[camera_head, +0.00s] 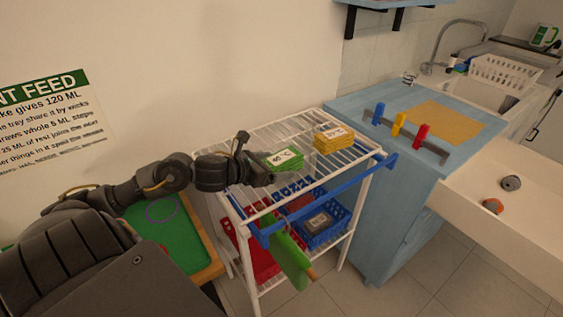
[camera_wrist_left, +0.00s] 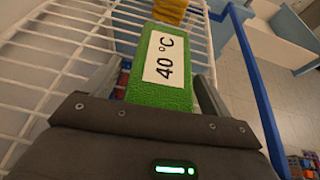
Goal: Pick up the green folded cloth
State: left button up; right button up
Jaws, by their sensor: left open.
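The green folded cloth (camera_head: 284,159) lies on the top wire shelf of the white rack (camera_head: 232,196). It has a white label reading 40 °C. In the left wrist view the cloth (camera_wrist_left: 150,90) extends forward from between the fingers. My left gripper (camera_head: 257,166) is at the cloth's left end, its fingers open on either side of it. The near end of the cloth is hidden by the gripper body. I cannot tell whether either finger touches it. My right gripper is not in view.
A yellow folded cloth (camera_head: 333,138) lies behind and to the right on the same shelf. A blue rail (camera_head: 330,197) runs along the rack's front edge. Below are a red basket (camera_head: 262,262) and a blue basket (camera_head: 325,228). A blue cabinet (camera_head: 400,190) stands to the right.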

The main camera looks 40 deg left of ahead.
pick_arm(q)
jog(key=shift+w+d+f, duration=0.15)
jog(key=shift+w+f, duration=0.1)
jog(key=shift+w, duration=0.4)
jog(key=c, duration=1.1)
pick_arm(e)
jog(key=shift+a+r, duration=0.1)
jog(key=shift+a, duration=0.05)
pick_arm(q)
jog(key=shift+r, duration=0.1)
